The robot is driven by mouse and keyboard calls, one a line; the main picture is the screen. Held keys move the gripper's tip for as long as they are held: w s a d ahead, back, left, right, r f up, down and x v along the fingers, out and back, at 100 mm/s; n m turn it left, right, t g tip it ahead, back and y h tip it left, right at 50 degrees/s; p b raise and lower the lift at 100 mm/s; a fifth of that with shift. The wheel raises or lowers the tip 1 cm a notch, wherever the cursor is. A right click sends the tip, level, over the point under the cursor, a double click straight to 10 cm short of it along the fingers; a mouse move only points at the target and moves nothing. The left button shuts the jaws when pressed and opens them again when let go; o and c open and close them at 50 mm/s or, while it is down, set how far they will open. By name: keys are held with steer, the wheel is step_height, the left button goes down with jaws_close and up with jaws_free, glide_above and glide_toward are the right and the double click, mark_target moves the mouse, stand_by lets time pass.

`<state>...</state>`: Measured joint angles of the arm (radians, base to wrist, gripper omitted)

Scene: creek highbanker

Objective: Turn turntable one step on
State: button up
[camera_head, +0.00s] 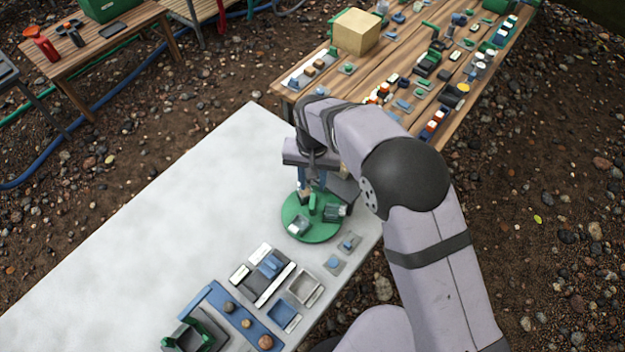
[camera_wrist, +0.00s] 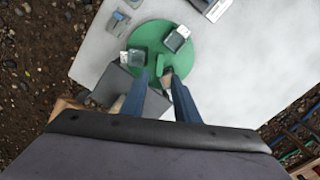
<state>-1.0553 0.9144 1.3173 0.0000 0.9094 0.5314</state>
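The green round turntable (camera_head: 310,232) lies on the pale table near its right edge, and it fills the upper middle of the wrist view (camera_wrist: 150,32). A green upright handle (camera_head: 312,203) stands near its middle; it also shows in the wrist view (camera_wrist: 160,66). Small grey boxes sit on the disc, one at front left (camera_head: 298,226) and one at right (camera_head: 335,211). My gripper (camera_head: 312,188) points down over the disc. Its blue fingers (camera_wrist: 153,78) are apart, close to the handle. I cannot tell whether they touch it.
Small blue-knobbed tiles (camera_head: 334,264), grey trays (camera_head: 305,287) and a blue board (camera_head: 240,319) lie in front of the turntable. The pale table (camera_head: 150,215) is bare at left. A wooden table with many small parts (camera_head: 400,60) stands behind.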

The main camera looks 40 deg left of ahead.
mark_target(313, 201)
steer(key=shift+f+b, duration=2.8)
steer(key=shift+f, duration=1.55)
jaws_close()
steer(key=n, duration=0.6)
